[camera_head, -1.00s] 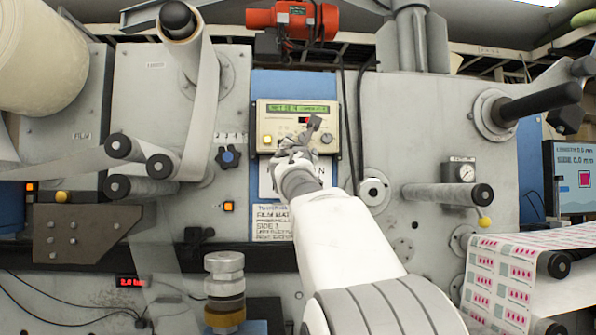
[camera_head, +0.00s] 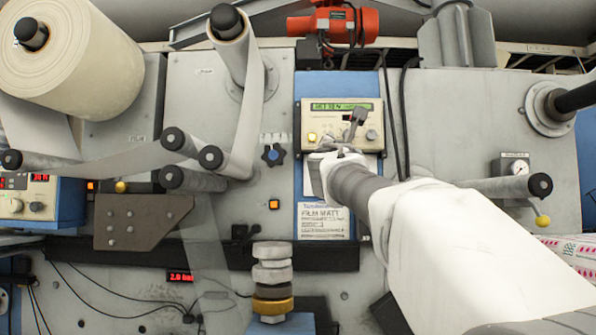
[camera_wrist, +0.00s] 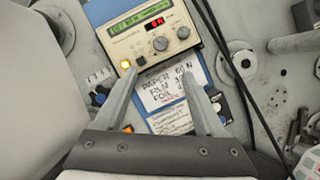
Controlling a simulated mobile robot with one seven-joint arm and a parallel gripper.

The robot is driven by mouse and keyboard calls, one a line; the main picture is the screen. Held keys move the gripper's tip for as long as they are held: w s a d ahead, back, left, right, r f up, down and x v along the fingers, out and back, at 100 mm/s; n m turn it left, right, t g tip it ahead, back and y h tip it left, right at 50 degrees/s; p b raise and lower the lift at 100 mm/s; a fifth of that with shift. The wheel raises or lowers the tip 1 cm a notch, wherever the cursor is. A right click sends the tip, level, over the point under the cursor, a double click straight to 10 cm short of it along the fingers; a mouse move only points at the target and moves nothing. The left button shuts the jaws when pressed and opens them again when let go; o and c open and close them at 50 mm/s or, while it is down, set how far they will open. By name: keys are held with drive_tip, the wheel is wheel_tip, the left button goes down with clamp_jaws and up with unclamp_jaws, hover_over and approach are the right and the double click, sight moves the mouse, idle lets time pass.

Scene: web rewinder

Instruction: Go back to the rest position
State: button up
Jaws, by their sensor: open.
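My gripper (camera_head: 338,138) is in front of the cream control box (camera_head: 311,119) with the green display, on the blue panel of the machine. It hides part of the box's lower face in the head view. In the wrist view my gripper (camera_wrist: 168,80) is open, with its two fingers spread and nothing between them. Between and beyond the fingers the control box (camera_wrist: 140,25) shows a green display, a red readout, a lit yellow button and knobs. A handwritten label (camera_wrist: 172,88) reading paper, film and foil sits below the box. I cannot tell the gap to the panel.
A large film roll (camera_head: 95,60) is at the upper left. Rollers (camera_head: 232,25) and (camera_head: 505,187) project from the machine's face. A red motor unit (camera_head: 335,24) is above the box. A stacked metal cylinder (camera_head: 272,275) stands below, and a gauge (camera_head: 518,168) is at right.

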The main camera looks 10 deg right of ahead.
drive_tip(key=s+d+f+m+g+y, duration=0.1)
drive_tip(key=s+f+m+g, duration=0.2)
drive_tip(key=s+f+m, duration=0.35)
drive_tip(key=s+d+f+m+g, duration=0.2)
drive_tip(key=s+f+m, duration=0.1)
drive_tip(key=f, duration=0.7)
drive_tip(key=s+d+f+m+g+y, duration=0.1)
drive_tip(key=s+f+m+g, duration=0.2)
drive_tip(key=s+f+m, duration=0.35)
drive_tip(key=s+a+f+m+g+y, duration=0.3)
drive_tip(key=s+a+f, duration=0.3)
drive_tip(key=s+f, duration=0.3)
drive_tip(key=s+a+f+m+g+y, duration=0.3)
drive_tip(key=s+f, duration=0.6)
drive_tip(key=f, duration=0.8)
drive_tip(key=a+m, duration=0.2)
drive_tip(key=a, duration=0.1)
drive_tip(key=shift+s+m+y, duration=0.25)
drive_tip(key=shift+m+y, duration=0.05)
drive_tip(key=shift+f, duration=0.1)
